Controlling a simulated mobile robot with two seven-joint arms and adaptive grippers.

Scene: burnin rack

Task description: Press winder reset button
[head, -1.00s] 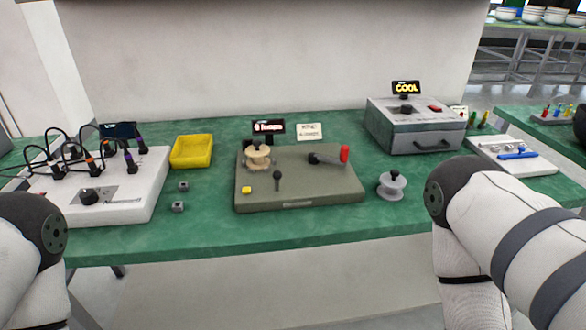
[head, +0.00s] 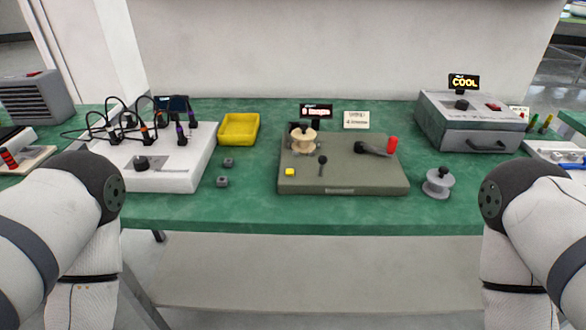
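The winder (head: 345,180) is a flat olive-green base on the green table, in the middle of the head view. It carries a tan spool (head: 304,139), a black-knobbed lever (head: 322,168) and a crank with a red handle (head: 392,144). A small yellow button (head: 290,172) sits at its front left corner; I take this to be the reset button. A small dark display (head: 316,111) stands behind the winder. My two arms show at the lower left and lower right, apart from the winder. Neither gripper is in view.
Left of the winder are a yellow tray (head: 239,129), small grey blocks (head: 223,181) and a white box with cables (head: 170,175). To the right are a grey spool (head: 437,183) and a grey box with a drawer (head: 470,124). The table front before the winder is clear.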

